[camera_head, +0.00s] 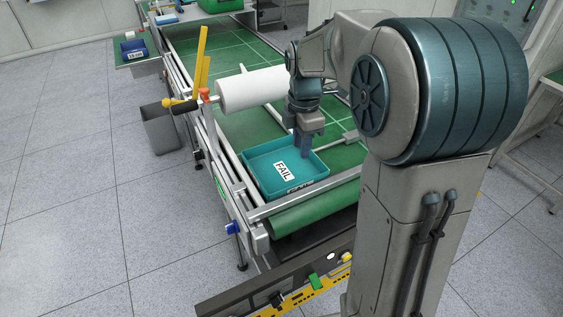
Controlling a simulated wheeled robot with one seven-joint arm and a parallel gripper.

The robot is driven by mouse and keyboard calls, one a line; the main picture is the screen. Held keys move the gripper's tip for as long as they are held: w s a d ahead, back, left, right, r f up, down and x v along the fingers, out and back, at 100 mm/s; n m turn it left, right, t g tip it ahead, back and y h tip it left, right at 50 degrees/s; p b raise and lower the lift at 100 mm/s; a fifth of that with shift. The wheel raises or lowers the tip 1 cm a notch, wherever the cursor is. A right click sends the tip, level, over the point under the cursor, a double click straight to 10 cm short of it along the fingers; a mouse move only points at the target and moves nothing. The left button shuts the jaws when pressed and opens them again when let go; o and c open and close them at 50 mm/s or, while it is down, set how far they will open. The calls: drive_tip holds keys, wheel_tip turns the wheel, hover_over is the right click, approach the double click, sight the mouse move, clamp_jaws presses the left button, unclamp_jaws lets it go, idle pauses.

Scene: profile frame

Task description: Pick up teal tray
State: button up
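A teal tray (264,186) with a white "FAIL" label on its floor lies on the green belt (229,127) near the belt's front end. It looks flat and holds nothing that I can see. My gripper (304,152) points down at the tray's far right side, by its rim. The fingers are small in this view, and I cannot tell whether they touch or straddle the rim, or how far apart they are.
A white roller (252,89) spans the belt behind my gripper. Metal rails edge the belt, with a yellow-handled lever (181,105) on the left. A grey bin (162,129) stands on the floor at left. A blue tray (134,50) sits on a side shelf farther back.

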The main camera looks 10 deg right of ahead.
drive_tip(key=w+n, duration=0.1)
drive_tip(key=p, duration=0.2)
approach(301, 179)
drive_tip(key=s+f, duration=0.1)
drive_tip(key=s+a+f, duration=0.1)
drive_tip(key=s, duration=0.1)
drive_tip(key=s+f, duration=0.2)
drive_tip(key=shift+a, duration=0.25)
clamp_jaws()
idle(1.1)
